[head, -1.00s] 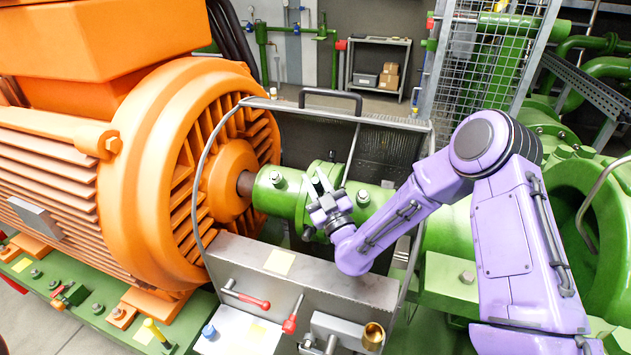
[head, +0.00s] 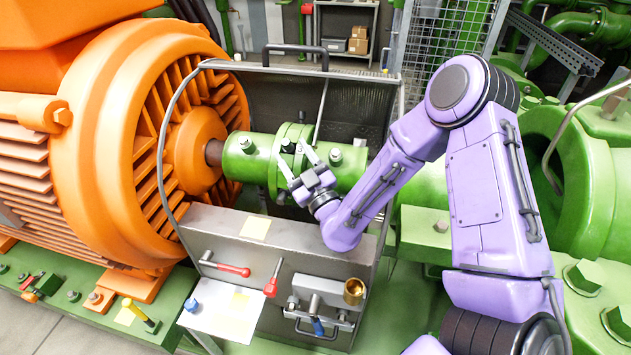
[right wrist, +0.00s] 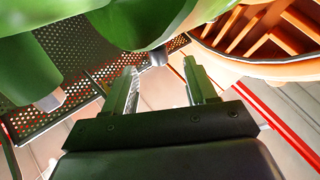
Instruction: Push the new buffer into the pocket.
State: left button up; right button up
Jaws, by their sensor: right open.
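The green coupling (head: 240,158) sits on the shaft between the orange motor and the green machine. My right gripper (head: 296,160) is at the coupling's flange, in front of it, with its fingers apart. In the right wrist view the open fingers (right wrist: 160,75) point toward the underside of the green coupling (right wrist: 125,22). A small dark grey piece (right wrist: 158,57) shows between the fingertips, below the coupling. I cannot tell if it is the new buffer or if it touches a finger. The pocket cannot be made out. My left gripper is not in view.
A guard frame (head: 165,150) surrounds the coupling, with a grey front panel (head: 225,228) close below my right arm. The orange motor (head: 110,140) stands left.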

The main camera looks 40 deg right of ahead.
pick_arm(q)
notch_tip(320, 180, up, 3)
jog(key=p, duration=0.4)
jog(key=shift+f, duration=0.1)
pick_arm(e)
jog(key=s, duration=1.2)
jog(key=shift+s+a+f, duration=0.15)
jog(key=shift+s+a, duration=0.05)
jog(key=shift+s, duration=0.2)
